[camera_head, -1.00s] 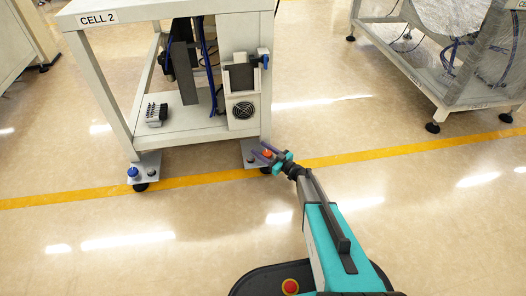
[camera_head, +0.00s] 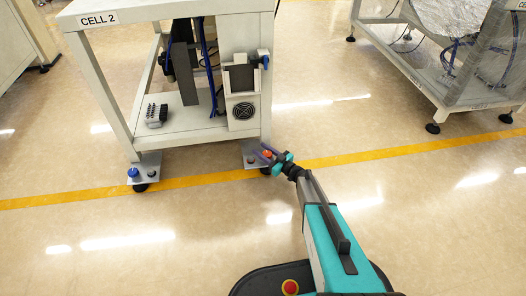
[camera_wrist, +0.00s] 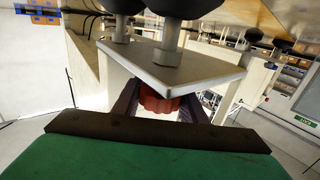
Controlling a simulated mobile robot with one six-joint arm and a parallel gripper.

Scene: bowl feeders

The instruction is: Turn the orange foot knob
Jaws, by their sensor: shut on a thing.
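The orange foot knob (camera_head: 267,154) sits at the front right foot of the CELL 2 frame. In the wrist view it is a ribbed red-orange knob (camera_wrist: 157,101) beside the underside of a pale foot plate (camera_wrist: 170,66), and that view looks upside down. My gripper (camera_head: 269,157) reaches the knob from the lower right. Its two dark fingers lie on either side of the knob and are shut on it. The knob's outer end is partly hidden behind my gripper body in the wrist view.
A blue knob (camera_head: 133,172) stands on the front left foot plate (camera_head: 146,168). The CELL 2 frame (camera_head: 110,95) rises just above my gripper. Another wrapped frame (camera_head: 432,98) stands at the right. The floor (camera_head: 150,250) in front is clear, crossed by a yellow line (camera_head: 215,177).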

